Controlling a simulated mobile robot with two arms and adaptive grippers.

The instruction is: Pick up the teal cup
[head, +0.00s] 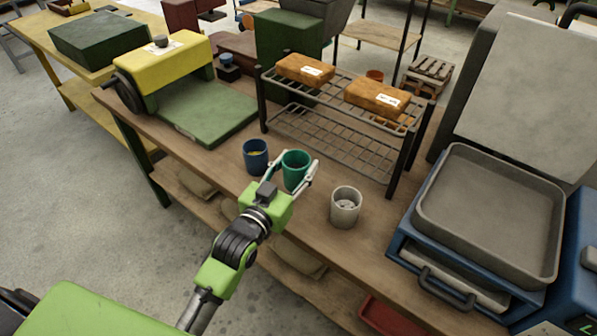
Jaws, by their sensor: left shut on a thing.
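The teal cup (295,168) stands upright near the front edge of the wooden workbench, between a blue cup and a grey cup. My left gripper (290,175) is shut on the teal cup, with a finger on either side of it. The gripper hides the cup's lower part, so I cannot tell whether its base touches the bench. My right gripper is not in view.
A blue cup (255,156) is close on the left and a grey cup (345,206) on the right. Behind stands a wire rack (335,118) with brown packages. A yellow and green machine (165,66) is left; a grey tray (490,215) is right.

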